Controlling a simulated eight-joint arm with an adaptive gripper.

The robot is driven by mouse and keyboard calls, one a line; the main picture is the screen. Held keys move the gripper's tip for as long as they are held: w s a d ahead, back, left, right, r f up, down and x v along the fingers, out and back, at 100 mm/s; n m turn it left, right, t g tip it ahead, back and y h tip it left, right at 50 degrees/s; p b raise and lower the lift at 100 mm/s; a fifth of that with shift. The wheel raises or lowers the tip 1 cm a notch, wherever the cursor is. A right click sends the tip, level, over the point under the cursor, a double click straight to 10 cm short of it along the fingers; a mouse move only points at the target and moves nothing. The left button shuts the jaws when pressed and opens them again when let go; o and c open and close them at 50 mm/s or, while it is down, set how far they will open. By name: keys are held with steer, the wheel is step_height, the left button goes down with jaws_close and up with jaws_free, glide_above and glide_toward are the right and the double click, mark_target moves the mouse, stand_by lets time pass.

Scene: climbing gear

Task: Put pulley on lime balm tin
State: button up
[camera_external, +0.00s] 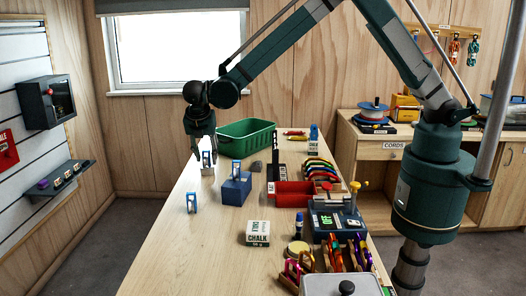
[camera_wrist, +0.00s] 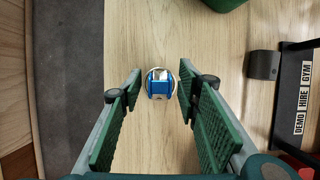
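My gripper (camera_wrist: 160,88) is open, its green fingers spread on either side of a small blue and silver piece (camera_wrist: 158,84), which looks like a pulley. A pale round rim shows around that piece. In the external view the piece (camera_external: 207,158) is at the far left of the bench, just below my gripper (camera_external: 202,146). Similar blue pieces stand on the bench (camera_external: 192,203) and on a dark blue box (camera_external: 237,189). A round, pale yellow-lidded tin (camera_external: 298,248) lies near the front; I cannot tell if it is the lime balm tin.
A green bin (camera_external: 247,138) stands behind my gripper. The front left of the bench is clear.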

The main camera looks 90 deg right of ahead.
steer(key=shift+r, duration=0.1)
steer(key=v, duration=1.2)
steer(key=shift+r, duration=0.1)
stand_by(0.3)
steer(key=shift+d, duration=0.1)
